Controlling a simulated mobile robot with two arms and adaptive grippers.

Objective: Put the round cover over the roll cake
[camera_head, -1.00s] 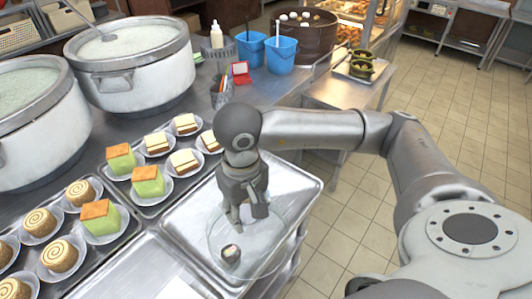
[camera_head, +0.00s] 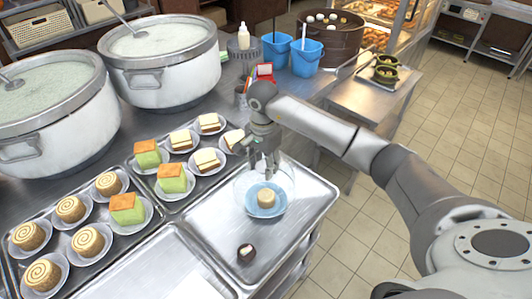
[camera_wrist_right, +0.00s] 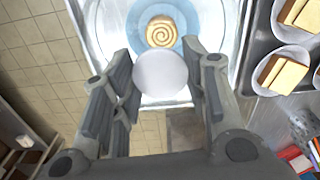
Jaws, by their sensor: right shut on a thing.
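The roll cake (camera_head: 266,198) sits on a light blue plate (camera_head: 277,211) on the metal tray at the right; its swirl (camera_wrist_right: 161,30) shows at the top of the wrist view. My right gripper (camera_head: 264,168) is above the plate, pointing down. It is shut on the pale round knob (camera_wrist_right: 160,74) of the clear round cover (camera_head: 241,189). In the head view the cover's outline surrounds the cake and most of the plate. I cannot tell whether its rim touches the tray or hangs just above. My left gripper is out of view.
A small dark round piece (camera_head: 246,254) lies on the tray (camera_head: 205,232), nearer the front. A dark tray of plated cakes (camera_head: 127,208) stands to the left, close to the cover. Stockpots (camera_head: 165,75) and blue buckets (camera_head: 306,58) stand behind.

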